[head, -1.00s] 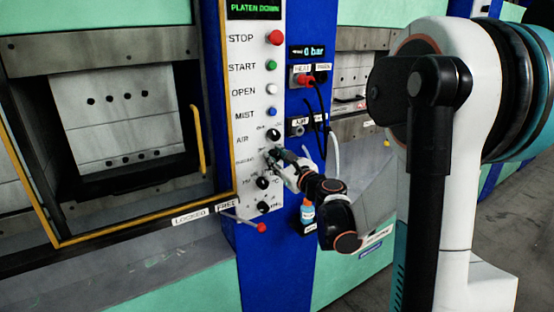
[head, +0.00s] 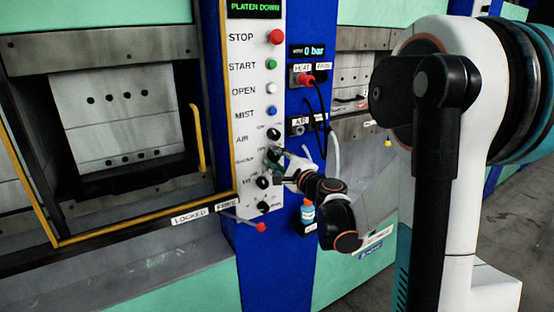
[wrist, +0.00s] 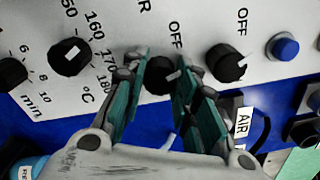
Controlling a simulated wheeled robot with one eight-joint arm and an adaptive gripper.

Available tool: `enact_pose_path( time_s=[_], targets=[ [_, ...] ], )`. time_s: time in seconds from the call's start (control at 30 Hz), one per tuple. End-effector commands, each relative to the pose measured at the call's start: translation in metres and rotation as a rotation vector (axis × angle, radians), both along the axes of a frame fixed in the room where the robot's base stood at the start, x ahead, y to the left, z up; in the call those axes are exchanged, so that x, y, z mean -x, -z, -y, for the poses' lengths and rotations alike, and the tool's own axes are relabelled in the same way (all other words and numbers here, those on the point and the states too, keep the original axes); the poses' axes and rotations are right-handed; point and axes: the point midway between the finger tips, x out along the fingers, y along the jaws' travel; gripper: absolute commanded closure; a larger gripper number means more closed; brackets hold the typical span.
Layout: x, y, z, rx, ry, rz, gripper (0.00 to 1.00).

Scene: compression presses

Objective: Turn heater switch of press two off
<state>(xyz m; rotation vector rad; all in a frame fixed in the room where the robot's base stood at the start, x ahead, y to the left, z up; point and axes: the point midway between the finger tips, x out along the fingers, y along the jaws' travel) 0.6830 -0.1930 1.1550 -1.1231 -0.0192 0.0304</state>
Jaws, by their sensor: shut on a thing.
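The heater switch (wrist: 160,75) is a round black knob with a white mark on the white control panel. In the wrist view it lies between my two teal fingers, below an OFF label. The label above it is cut off to the letter R. My gripper (wrist: 158,98) is shut on this knob, one finger on each side. In the head view my gripper (head: 276,162) is at the panel below the AIR knob (head: 273,134) and covers most of the heater switch. The °C knob (wrist: 69,57) is left of the gripper in the wrist view.
The min knob (wrist: 12,72) and the blue button (wrist: 283,46) flank the row. Red, green and white buttons (head: 272,88) sit higher. Cables (head: 322,110) hang from the blue column right of the panel. A red-tipped lever (head: 261,227) sticks out below.

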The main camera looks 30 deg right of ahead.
Motion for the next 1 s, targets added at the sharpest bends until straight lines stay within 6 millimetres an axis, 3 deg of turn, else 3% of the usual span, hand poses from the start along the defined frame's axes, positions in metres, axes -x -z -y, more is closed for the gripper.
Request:
enact_pose_path(
  time_s=[0.4,0.93,0.97,1.0],
  targets=[
    [0.0005,0.0008,-0.0006,0.180,0.000,0.005,0.97],
    [0.0005,0.0010,-0.0007,0.203,-0.001,0.006,0.97],
    [0.0005,0.0010,-0.0007,0.203,-0.001,0.006,0.68],
    [0.0005,0.0010,-0.0007,0.202,-0.001,0.006,0.59]
  ],
)
